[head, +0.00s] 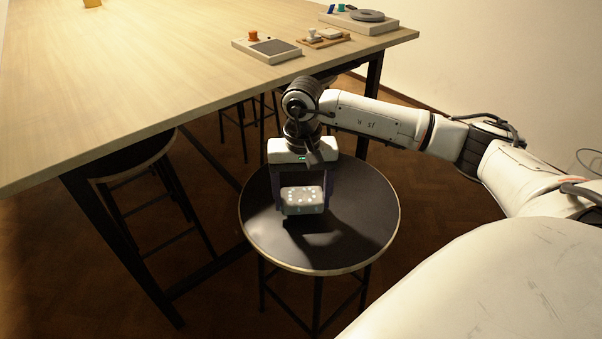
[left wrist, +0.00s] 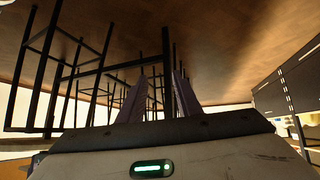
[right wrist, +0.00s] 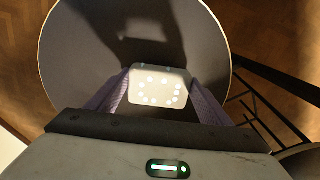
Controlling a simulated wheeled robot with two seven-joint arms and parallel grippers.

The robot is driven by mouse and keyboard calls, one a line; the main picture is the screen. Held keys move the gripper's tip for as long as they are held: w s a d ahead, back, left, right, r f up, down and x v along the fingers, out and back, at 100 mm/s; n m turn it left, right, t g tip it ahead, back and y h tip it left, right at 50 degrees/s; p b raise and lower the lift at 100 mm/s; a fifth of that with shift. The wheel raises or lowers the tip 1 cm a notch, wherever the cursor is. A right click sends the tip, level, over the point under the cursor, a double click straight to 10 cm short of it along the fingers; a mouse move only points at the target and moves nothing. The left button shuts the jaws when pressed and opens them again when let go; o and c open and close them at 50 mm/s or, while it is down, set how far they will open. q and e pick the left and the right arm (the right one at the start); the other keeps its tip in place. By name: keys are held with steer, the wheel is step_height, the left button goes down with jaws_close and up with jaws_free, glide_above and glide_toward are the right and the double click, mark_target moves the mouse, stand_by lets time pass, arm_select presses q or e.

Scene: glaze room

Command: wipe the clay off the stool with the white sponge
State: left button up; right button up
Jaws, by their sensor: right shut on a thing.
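The white sponge (head: 303,200) is a pale block with bright round spots on its face; it also shows in the right wrist view (right wrist: 156,86). My right gripper (head: 303,196) is shut on it, one purple finger on each side. The sponge is over the dark round seat of the stool (head: 365,205), left of its middle; I cannot tell whether it touches the seat. A shadow falls on the seat below it. I cannot make out any clay. My left gripper (left wrist: 157,85) shows only in the left wrist view, its fingers apart with nothing between them.
A long wooden table (head: 170,70) stands behind and left of the stool. On it are a grey box with an orange knob (head: 266,50) and a board with a grey disc (head: 358,19). Another stool (head: 130,160) stands partly under the table.

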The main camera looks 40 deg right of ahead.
steer(key=shift+r+p, duration=0.5)
steer(key=shift+r, duration=0.4)
steer(key=shift+r+p, duration=0.95)
steer(key=shift+r, duration=1)
steer(key=shift+s, duration=0.1)
